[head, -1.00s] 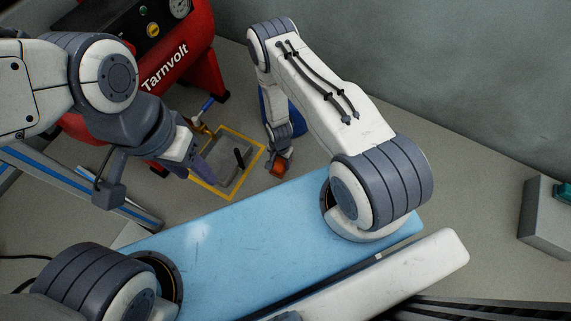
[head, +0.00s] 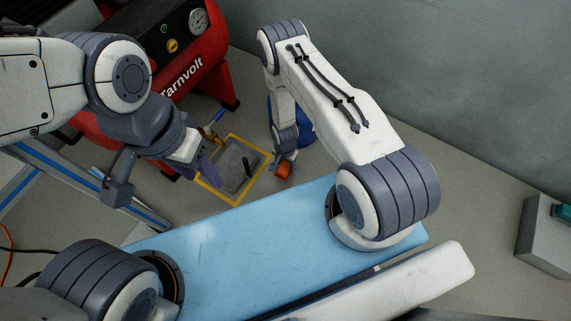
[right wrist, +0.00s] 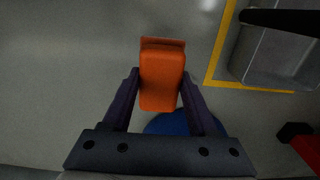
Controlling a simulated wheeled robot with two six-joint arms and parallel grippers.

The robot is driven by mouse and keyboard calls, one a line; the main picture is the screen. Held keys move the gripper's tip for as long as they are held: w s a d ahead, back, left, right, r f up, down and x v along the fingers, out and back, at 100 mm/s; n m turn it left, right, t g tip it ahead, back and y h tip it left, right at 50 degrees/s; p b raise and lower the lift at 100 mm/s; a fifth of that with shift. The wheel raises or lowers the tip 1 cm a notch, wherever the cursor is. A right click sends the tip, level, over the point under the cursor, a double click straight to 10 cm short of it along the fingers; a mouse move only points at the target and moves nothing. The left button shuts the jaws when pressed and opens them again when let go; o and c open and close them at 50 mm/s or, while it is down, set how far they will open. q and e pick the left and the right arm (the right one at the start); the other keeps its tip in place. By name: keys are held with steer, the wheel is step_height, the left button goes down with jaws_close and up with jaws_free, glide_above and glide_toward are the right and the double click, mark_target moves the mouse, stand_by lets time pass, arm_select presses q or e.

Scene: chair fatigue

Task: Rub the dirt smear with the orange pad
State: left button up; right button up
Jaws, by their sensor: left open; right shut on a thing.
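My right gripper (right wrist: 159,78) is shut on the orange pad (right wrist: 161,82) and holds it between its two dark fingers. In the head view the orange pad (head: 284,172) is at the end of my right arm, just right of a yellow floor outline. My left gripper (head: 207,168) is open, with its purple fingers at the left side of that outline. I cannot make out a dirt smear in either view.
The yellow outline (head: 251,181) surrounds a grey tray (head: 232,170) with a dark upright handle. A red Tarnvolt compressor (head: 210,60) stands behind it. A blue round object (right wrist: 170,124) lies beyond my right gripper. A grey box (head: 545,240) is at the right.

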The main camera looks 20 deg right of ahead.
steer(key=shift+r+p, duration=2.7)
steer(key=shift+r, duration=0.85)
